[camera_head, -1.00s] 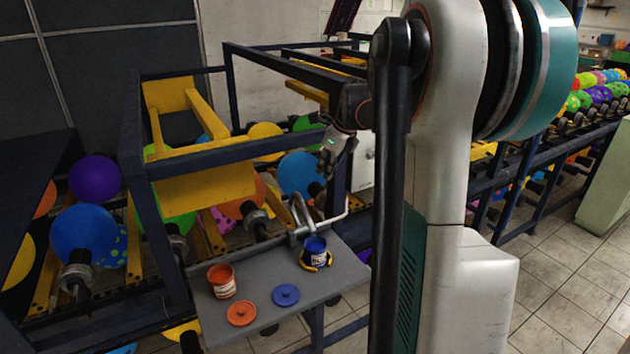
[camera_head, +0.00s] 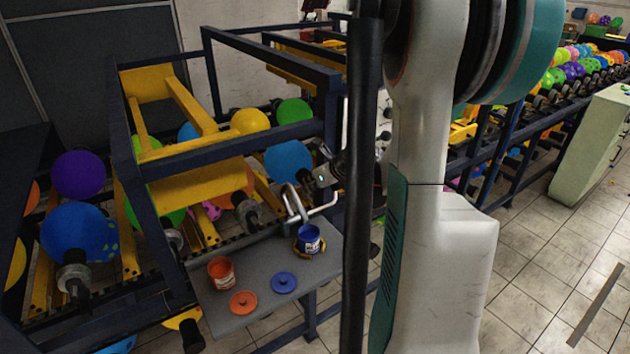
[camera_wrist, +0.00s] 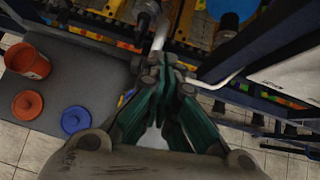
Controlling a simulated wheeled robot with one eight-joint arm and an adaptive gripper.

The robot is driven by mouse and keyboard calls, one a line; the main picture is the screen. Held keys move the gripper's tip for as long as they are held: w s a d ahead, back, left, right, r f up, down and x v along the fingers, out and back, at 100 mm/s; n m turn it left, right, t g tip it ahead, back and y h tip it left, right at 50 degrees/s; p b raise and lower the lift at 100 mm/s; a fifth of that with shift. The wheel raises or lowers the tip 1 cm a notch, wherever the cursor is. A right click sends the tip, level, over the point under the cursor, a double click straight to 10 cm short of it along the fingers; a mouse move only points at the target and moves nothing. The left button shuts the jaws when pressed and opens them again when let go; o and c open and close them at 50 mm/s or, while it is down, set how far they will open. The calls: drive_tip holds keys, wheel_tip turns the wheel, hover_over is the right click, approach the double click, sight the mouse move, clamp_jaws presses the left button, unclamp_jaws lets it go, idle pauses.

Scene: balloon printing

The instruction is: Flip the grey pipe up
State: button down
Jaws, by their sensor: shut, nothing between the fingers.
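The grey pipe (camera_head: 293,204) is a bent tube at the back edge of the grey shelf, with a thinner bar running right and bending up. It also shows in the wrist view, where its pale bar (camera_wrist: 221,82) passes to the right of my fingers. My gripper (camera_head: 308,183) is low beside the pipe's upper right side, partly hidden by my arm. In the wrist view my gripper (camera_wrist: 166,66) has its green-padded fingers shut and empty, with the tips over the pipe's bend. I cannot tell whether they touch it.
The grey shelf (camera_head: 250,268) carries an orange pot (camera_head: 221,272), an orange lid (camera_head: 243,302), a blue lid (camera_head: 283,282) and a blue pot (camera_head: 308,239). A dark blue frame (camera_head: 235,149) with yellow parts stands behind, with balloons such as a blue one (camera_head: 288,160).

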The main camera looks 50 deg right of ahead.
sight(290, 182)
drive_tip(key=x, duration=0.8)
drive_tip(key=shift+w+r, duration=0.35)
drive_tip(key=shift+r, duration=0.1)
drive_tip(key=shift+w+d+f, duration=0.15)
drive_tip(key=shift+w+f, duration=0.05)
drive_tip(key=shift+w, duration=0.4)
drive_tip(key=shift+w+d+b, duration=0.1)
drive_tip(key=shift+w+b, duration=0.2)
drive_tip(key=shift+w, duration=0.3)
drive_tip(key=shift+w+d+b, duration=0.15)
drive_tip(key=shift+w+b, duration=0.1)
drive_tip(key=shift+w, duration=0.4)
drive_tip(key=shift+w+d+f+b, duration=0.2)
drive_tip(key=shift+w+b, duration=0.3)
drive_tip(key=shift+w, duration=0.45)
drive_tip(key=shift+w+d+f+b, duration=0.1)
drive_tip(key=shift+w+d+b, duration=0.15)
drive_tip(key=shift+w+b, duration=0.5)
drive_tip(key=shift+w+d+f+b, duration=0.15)
drive_tip(key=shift+w+d+b, duration=0.15)
drive_tip(key=shift+w, duration=0.8)
drive_tip(key=shift+a, duration=0.1)
